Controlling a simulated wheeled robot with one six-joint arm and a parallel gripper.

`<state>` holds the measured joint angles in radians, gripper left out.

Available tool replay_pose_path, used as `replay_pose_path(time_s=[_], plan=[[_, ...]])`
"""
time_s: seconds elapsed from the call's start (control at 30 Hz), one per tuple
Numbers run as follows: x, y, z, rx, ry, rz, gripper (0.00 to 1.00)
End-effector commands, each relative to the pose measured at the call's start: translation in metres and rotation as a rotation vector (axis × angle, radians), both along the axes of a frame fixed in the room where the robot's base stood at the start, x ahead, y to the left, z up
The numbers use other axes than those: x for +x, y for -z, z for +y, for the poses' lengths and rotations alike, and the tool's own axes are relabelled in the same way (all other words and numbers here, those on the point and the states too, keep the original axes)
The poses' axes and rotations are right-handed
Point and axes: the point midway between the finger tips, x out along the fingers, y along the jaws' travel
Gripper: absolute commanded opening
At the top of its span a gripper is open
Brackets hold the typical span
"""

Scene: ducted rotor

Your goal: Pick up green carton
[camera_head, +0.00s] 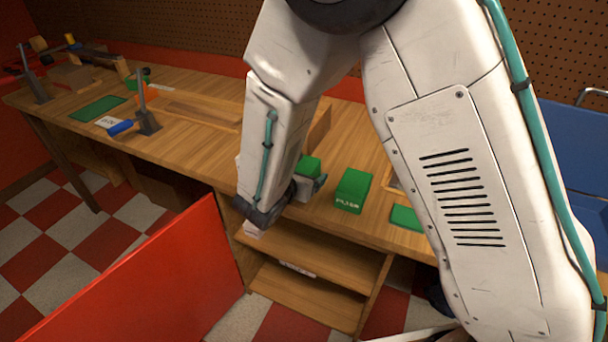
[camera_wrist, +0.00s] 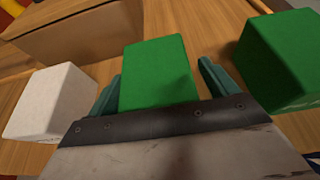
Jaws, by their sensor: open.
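A green carton (camera_wrist: 157,72) stands between the two teal fingers of my gripper (camera_wrist: 160,85) in the wrist view. The fingers are open, with a gap visible on the right side of the carton. In the head view this carton (camera_head: 311,165) shows in part beside my gripper (camera_head: 308,188), and my arm hides the rest. A second green carton (camera_head: 352,190) with white lettering stands on the table to the right. It also shows at the right of the wrist view (camera_wrist: 280,58).
A white block (camera_wrist: 50,103) stands left of my gripper, and a brown box (camera_wrist: 80,32) lies behind. The wooden table (camera_head: 200,90) holds green mats (camera_head: 98,108), a blue-handled tool (camera_head: 122,128) and upright clamps. A red panel (camera_head: 150,280) stands in front.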

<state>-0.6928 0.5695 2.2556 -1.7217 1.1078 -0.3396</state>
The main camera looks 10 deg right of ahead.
Motion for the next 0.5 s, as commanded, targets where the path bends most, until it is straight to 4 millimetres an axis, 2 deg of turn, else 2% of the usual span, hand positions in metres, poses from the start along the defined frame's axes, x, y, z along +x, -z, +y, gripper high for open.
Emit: replay_pose_path(time_s=[0.1,0.13,0.3,0.33,0.5], plan=[[-0.0001,-0.0002,0.0002,0.000,0.000,0.000,0.85],[-0.0002,-0.0002,0.0003,0.000,0.000,0.000,0.83],[-0.0003,-0.0002,0.0002,0.000,0.000,0.000,0.35],[-0.0003,-0.0002,0.0002,0.000,0.000,0.000,0.32],[-0.0003,-0.0005,0.0002,0.001,0.000,-0.001,0.32]])
